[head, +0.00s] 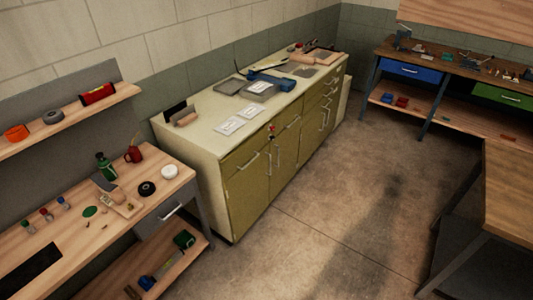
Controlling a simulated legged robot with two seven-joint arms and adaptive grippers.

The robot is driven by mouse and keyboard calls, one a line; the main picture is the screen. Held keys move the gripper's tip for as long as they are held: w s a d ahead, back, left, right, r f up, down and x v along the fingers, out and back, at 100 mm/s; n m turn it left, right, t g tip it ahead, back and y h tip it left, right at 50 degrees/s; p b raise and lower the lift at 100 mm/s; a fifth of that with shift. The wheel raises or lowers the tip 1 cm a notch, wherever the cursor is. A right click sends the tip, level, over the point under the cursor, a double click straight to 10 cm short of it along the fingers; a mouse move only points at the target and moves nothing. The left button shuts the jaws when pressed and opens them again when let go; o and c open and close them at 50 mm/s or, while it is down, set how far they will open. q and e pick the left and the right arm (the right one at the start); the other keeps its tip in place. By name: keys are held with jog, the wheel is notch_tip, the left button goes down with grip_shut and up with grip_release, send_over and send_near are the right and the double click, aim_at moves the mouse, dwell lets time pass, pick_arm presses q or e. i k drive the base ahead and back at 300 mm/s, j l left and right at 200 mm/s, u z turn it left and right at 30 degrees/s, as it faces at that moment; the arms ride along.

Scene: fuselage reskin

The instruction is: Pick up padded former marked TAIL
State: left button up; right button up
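I cannot read the word TAIL on anything in the head view. Two pale flat pieces with small markings (234,121) lie on the cream counter (205,140) of the olive cabinet; the markings are too small to read. Behind them lie grey flat pieces (229,87) and a blue object (272,80). A tan rounded block (301,58) lies near the counter's far end. A small tan piece with dark upright plates (177,112) stands at the near end. Neither of my grippers is in view.
A wooden workbench (60,240) with bottles, tape rolls and tools stands at the left, under a shelf (70,122). Another bench (455,65) with blue and green drawers stands at the back right. A wooden table (510,190) is at the right. The concrete floor (330,220) between is clear.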

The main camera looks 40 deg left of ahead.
aim_at(110, 194)
jog(key=k+j+u, duration=0.2)
jog(key=u, duration=0.25)
jog(key=k+j+u, duration=0.25)
jog(key=u, duration=0.25)
jog(key=k+j+u, duration=0.15)
jog(key=j+u, duration=0.3)
jog(key=k+j+u, duration=0.1)
jog(key=j+u, duration=0.25)
jog(key=u, duration=0.15)
jog(key=j+u, duration=0.25)
jog(key=j, duration=1.75)
